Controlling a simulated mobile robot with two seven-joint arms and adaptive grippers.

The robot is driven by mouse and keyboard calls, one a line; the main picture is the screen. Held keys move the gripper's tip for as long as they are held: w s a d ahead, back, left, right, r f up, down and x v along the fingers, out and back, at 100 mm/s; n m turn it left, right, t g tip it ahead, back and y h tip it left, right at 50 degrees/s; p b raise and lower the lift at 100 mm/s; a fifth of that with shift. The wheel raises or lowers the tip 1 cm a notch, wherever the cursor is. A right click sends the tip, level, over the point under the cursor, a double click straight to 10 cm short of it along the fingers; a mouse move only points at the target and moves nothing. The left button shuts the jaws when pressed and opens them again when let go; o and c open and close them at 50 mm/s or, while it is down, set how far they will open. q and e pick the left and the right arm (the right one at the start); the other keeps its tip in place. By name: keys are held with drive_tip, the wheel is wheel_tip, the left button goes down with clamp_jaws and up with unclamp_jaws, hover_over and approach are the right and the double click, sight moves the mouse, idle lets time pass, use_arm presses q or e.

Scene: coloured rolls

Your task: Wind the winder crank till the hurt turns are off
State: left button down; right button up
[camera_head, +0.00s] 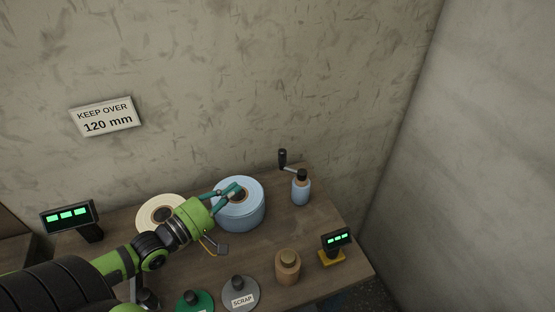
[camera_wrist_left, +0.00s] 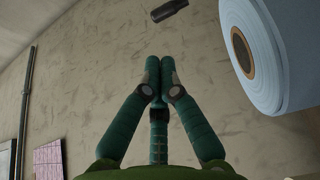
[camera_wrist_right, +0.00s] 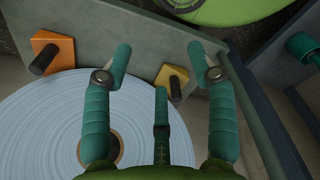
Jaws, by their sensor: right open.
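The winder crank has a black upright handle (camera_head: 282,157) at the back right of the table. A large light blue roll (camera_head: 240,212) with a brown core stands left of the crank. My left gripper (camera_head: 238,187) is over this roll in the head view. In the left wrist view its fingertips (camera_wrist_left: 160,65) meet with nothing between them. A black handle (camera_wrist_left: 168,10) lies beyond the tips, and a blue roll (camera_wrist_left: 275,55) is at right. My right gripper (camera_wrist_right: 158,58) is open and empty.
A cream roll (camera_head: 155,212) stands left, partly behind my left arm. A brown roll (camera_head: 287,266), a green base (camera_head: 193,302), a grey SCRAP base (camera_head: 240,294) and a small display (camera_head: 336,240) stand in front.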

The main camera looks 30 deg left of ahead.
use_arm(q)
drive_tip(key=p, duration=0.3)
approach(279, 157)
drive_tip(key=x, duration=0.5)
drive_tip(key=shift+w+d+r, duration=0.2)
drive_tip(key=shift+r, duration=0.05)
drive_tip(key=shift+x, duration=0.85)
drive_tip(key=shift+f, duration=0.2)
